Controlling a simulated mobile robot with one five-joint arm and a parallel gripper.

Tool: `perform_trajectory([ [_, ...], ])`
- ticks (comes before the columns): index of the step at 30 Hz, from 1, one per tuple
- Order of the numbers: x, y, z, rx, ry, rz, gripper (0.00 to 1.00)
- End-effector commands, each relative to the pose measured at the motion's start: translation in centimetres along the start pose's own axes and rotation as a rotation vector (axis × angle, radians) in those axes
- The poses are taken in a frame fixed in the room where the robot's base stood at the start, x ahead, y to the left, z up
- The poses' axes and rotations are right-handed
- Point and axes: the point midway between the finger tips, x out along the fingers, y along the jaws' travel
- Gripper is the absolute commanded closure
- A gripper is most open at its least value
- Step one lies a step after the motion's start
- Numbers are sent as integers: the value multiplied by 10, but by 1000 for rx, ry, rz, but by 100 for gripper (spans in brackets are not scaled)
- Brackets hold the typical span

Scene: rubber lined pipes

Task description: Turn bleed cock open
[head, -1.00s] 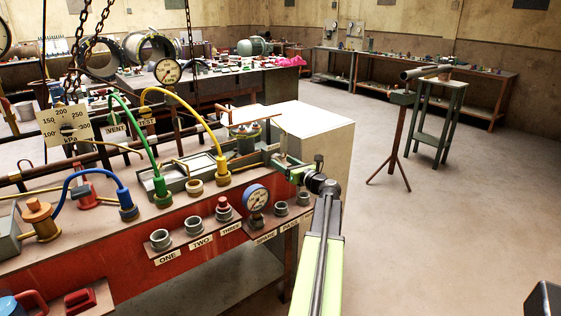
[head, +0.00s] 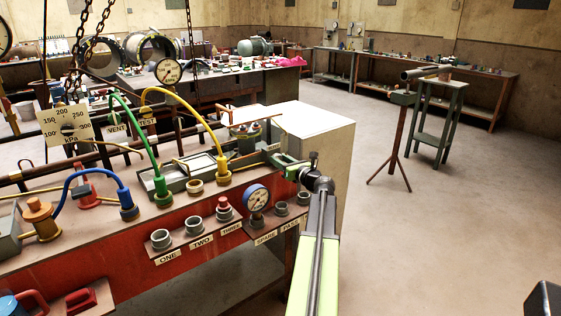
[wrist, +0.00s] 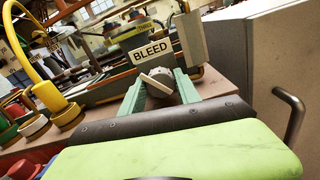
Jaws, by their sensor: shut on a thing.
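The BLEED sign (wrist: 154,50) stands upright behind the bleed cock in the wrist view. The bleed cock (wrist: 157,79) shows a pale grey lever, lying tilted, with a darker round body behind it. My gripper (wrist: 160,83) has its two green fingers on either side of the cock, shut on it. In the head view my gripper (head: 279,160) is at the right end of the red bench, and the cock itself is hidden there by the fingers.
A yellow hose fitting (head: 223,172) and a green one (head: 161,190) stand left of my gripper. A pressure gauge (head: 257,197) sits below on the bench front. A pale cabinet (head: 325,150) is close on the right. Open floor lies beyond it.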

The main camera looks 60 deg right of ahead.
Motion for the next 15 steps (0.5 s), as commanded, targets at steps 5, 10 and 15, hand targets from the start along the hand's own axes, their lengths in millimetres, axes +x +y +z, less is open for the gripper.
perform_trajectory([
  [5, 0, -1, 0, -11, -1, -3, 100],
  [10, 0, -1, 0, -61, -1, -3, 100],
  [15, 0, -1, 0, -168, -1, -3, 100],
])
